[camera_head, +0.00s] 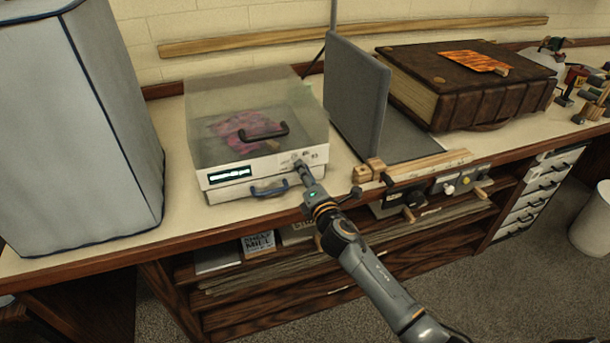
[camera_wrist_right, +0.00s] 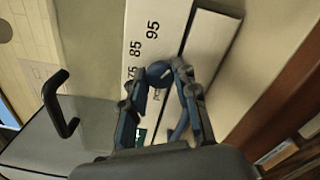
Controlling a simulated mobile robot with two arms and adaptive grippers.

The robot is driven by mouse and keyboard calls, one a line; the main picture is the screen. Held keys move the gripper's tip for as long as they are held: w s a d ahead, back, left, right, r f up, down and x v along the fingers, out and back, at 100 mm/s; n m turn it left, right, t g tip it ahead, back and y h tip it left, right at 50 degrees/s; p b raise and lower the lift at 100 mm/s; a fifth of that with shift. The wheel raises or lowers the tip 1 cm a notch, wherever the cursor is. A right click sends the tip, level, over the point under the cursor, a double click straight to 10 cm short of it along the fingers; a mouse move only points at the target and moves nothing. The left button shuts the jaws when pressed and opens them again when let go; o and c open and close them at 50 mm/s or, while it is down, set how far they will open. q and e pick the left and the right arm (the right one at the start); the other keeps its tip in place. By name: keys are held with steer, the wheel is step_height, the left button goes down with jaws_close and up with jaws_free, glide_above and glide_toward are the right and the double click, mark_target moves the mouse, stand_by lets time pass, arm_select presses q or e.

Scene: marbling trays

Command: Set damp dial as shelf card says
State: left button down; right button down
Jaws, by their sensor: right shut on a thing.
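The white humid box (camera_head: 285,165) with a clear lid stands on the bench, with a pink marbled sheet (camera_head: 245,130) inside. Its front has a lit display (camera_head: 230,174), too small to read. My right gripper (camera_head: 302,165) is at the right of this front and hides most of the dial. In the right wrist view my right gripper (camera_wrist_right: 165,75) is shut on the round dark blue dial knob (camera_wrist_right: 158,70). Printed marks 75, 85 and 95 show beside it; the pointer is not clear. A lettered card (camera_head: 258,245) stands on the shelf below, its wording unclear. My left gripper is out of view.
A blue handle (camera_head: 269,189) sits on the box front, close left of my gripper. A grey upright panel (camera_head: 355,95) and a big brown book (camera_head: 470,85) stand to the right. Wooden blocks (camera_head: 370,170) lie near the bench edge. A tall grey covered case (camera_head: 75,120) stands left.

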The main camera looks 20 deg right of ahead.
steer(key=shift+m, duration=1.7)
steer(key=c, duration=1)
jaws_free()
steer(key=shift+s, duration=0.1)
steer(key=s, duration=1.2)
steer(key=shift+d, duration=0.25)
steer(key=shift+f, duration=0.1)
